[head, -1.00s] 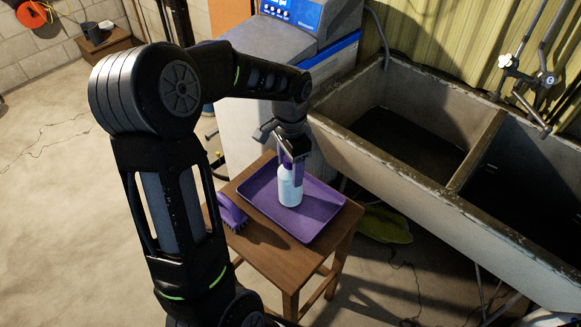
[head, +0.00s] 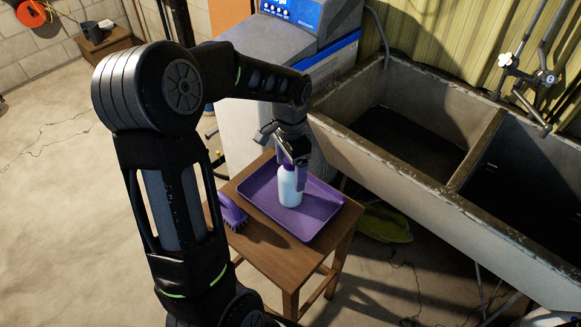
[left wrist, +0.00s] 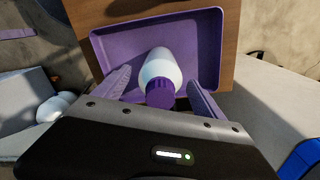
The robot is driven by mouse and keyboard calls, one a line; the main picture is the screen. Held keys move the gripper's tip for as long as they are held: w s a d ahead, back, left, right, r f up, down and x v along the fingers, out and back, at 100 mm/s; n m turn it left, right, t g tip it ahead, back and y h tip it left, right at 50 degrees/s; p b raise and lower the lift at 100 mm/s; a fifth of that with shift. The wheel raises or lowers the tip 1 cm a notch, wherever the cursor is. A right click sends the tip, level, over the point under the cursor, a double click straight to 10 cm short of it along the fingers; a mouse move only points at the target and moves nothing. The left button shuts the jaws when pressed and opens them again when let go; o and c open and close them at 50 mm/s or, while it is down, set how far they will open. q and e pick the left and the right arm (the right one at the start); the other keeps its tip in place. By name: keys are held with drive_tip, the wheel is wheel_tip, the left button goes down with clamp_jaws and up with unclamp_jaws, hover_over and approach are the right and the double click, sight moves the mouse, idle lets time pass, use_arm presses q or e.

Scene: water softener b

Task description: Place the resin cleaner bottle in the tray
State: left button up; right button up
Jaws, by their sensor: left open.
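The resin cleaner bottle (head: 290,186) is white with a purple cap and stands upright in the purple tray (head: 321,215), near its middle. The tray lies on a small wooden stool. My left gripper (head: 296,170) is just above the bottle, its fingers around the upper part. In the left wrist view, the bottle (left wrist: 162,73) sits between the two spread purple fingers of the left gripper (left wrist: 160,88), with a gap on each side. The tray (left wrist: 208,43) lies beneath it. My right gripper is not in view.
A purple brush (head: 232,210) lies on the stool (head: 262,245) left of the tray. A concrete double sink (head: 430,190) stands close on the right. The water softener cabinet (head: 265,55) is behind the stool. Open floor lies to the left.

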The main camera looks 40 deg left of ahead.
use_arm(q)
wheel_tip(320, 180, up, 12)
drive_tip(key=shift+r, duration=0.15)
idle(0.4)
idle(0.8)
